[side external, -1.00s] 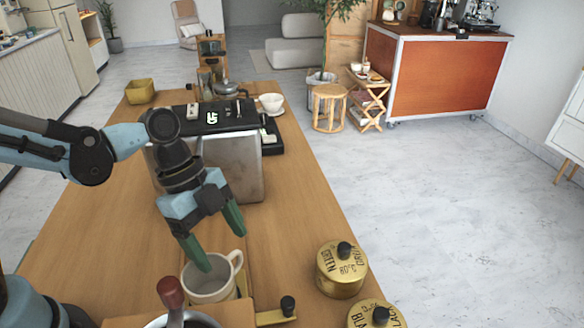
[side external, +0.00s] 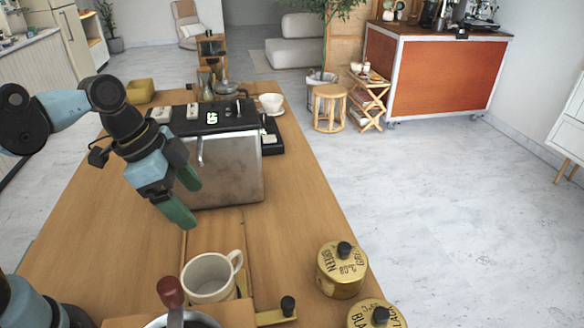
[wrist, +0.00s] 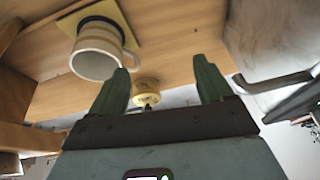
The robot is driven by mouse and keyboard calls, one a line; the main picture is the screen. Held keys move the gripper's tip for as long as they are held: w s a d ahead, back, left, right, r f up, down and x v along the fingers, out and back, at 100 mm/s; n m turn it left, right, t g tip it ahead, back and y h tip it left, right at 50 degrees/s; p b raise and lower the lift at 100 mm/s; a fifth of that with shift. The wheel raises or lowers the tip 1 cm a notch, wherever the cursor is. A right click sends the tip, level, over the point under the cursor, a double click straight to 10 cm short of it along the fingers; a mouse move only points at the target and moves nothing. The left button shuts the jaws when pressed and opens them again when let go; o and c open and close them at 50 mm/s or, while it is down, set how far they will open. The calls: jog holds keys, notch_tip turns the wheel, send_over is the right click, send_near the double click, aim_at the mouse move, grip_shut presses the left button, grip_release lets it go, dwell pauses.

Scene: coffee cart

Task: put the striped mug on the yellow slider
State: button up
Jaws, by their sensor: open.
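The striped mug (side external: 208,279) is cream with faint bands. It stands upright near the front of the wooden counter, its handle to the right. In the wrist view the mug (wrist: 97,50) appears to stand on a flat yellow plate (wrist: 126,28), probably the yellow slider, with a dark ring around its base. In the side view a yellow arm with a black knob (side external: 288,306) shows beside it; most of the slider is hidden. My gripper (side external: 186,198) is open and empty, above and behind the mug, clear of it. Its green fingers also show in the wrist view (wrist: 163,75).
A grey metal machine (side external: 225,165) stands close behind my gripper. Two brass tins, one marked green (side external: 341,272), stand to the right of the mug. A red-handled pot (side external: 171,292) is at the front. The counter's left middle (side external: 90,225) is clear.

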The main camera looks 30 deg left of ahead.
jog(key=shift+w+a+n+t+y, duration=0.15)
jog(key=shift+a+n+t+y, duration=0.5)
jog(key=shift+n, duration=1.05)
jog(key=shift+w+a+n+t+y, duration=0.15)
jog(key=shift+a+n+t, duration=0.55)
jog(key=shift+a+n, duration=0.75)
jog(key=shift+w+a+n+t+y, duration=0.1)
jog(key=shift+a+n+t+y, duration=0.5)
jog(key=shift+n, duration=1.35)
